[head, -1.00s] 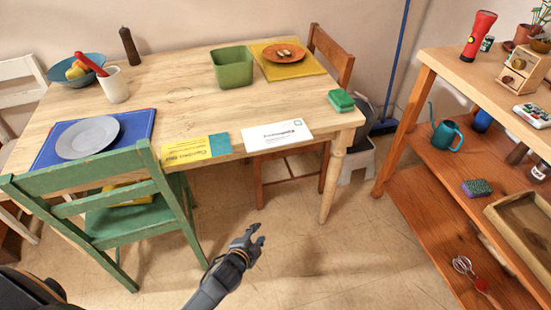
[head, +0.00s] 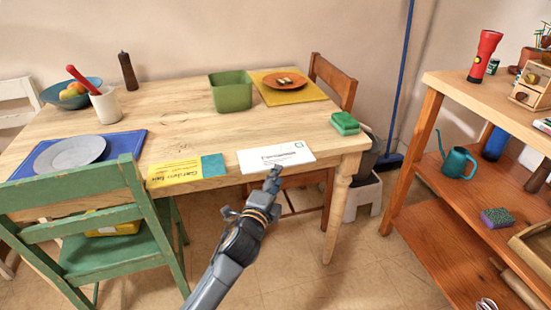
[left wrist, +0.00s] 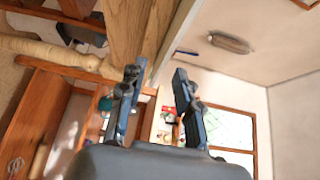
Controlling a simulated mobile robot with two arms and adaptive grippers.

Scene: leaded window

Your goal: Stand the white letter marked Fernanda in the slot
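The white letter (head: 285,158) lies flat at the front edge of the wooden table (head: 185,110), its near edge at or slightly past the tabletop's edge. It has dark writing too small to read surely and a small green mark. My left gripper (head: 252,195) is open and empty, just in front of and below the letter, with one fingertip close to its near edge; touching cannot be told. The left wrist view shows its two fingers (left wrist: 157,85) apart with nothing between them. A slot cannot be made out. My right gripper is not in view.
A yellow-and-teal card (head: 175,173) lies left of the letter; a green sponge (head: 344,123) lies to its right. A green chair (head: 95,220) stands at front left.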

